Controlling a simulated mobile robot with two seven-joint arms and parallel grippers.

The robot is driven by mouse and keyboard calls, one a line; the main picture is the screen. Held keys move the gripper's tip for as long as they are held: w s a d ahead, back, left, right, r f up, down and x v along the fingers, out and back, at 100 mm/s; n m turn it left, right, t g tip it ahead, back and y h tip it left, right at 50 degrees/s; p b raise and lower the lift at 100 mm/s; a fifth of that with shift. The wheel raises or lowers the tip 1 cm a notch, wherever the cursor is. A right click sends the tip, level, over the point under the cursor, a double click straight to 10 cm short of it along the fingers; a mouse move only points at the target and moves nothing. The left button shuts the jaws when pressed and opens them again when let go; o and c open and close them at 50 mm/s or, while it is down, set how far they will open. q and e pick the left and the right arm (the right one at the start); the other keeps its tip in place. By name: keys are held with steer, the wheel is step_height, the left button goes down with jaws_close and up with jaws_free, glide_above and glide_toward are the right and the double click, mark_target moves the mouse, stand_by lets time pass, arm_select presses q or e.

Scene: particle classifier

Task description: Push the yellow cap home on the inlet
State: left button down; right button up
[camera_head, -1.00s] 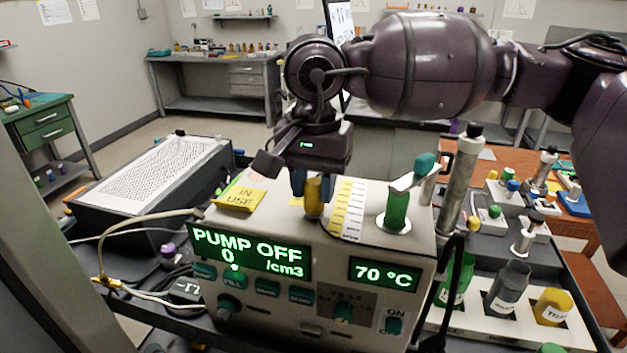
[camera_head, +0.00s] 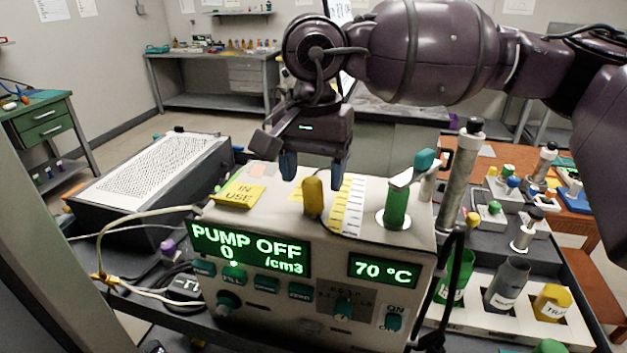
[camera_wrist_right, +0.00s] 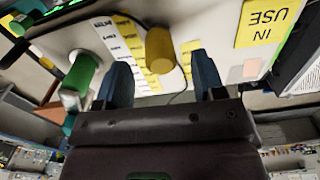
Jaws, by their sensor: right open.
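The yellow cap (camera_head: 313,198) stands upright on the top of the particle classifier (camera_head: 262,207), behind its front panel. It covers the inlet, so I cannot tell how far down it sits. My right gripper (camera_head: 313,172) is open and empty, just above and behind the cap, with its blue fingertips spread to either side. In the right wrist view the yellow cap (camera_wrist_right: 160,50) lies beyond the open fingers (camera_wrist_right: 162,75), apart from them. My left gripper is not in view.
A green valve (camera_head: 396,208) with a lever stands right of the cap. A metal cylinder (camera_head: 460,175) rises at the case's right edge. A yellow IN USE note (camera_head: 237,196) lies to the left. Bins (camera_head: 507,285) stand at the right.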

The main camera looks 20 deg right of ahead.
mark_target(313, 180)
step_height(313, 180, up, 8)
steer(key=shift+f, duration=0.25)
steer(key=shift+r, duration=0.6)
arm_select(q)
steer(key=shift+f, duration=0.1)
arm_select(e)
steer(key=shift+s, duration=0.1)
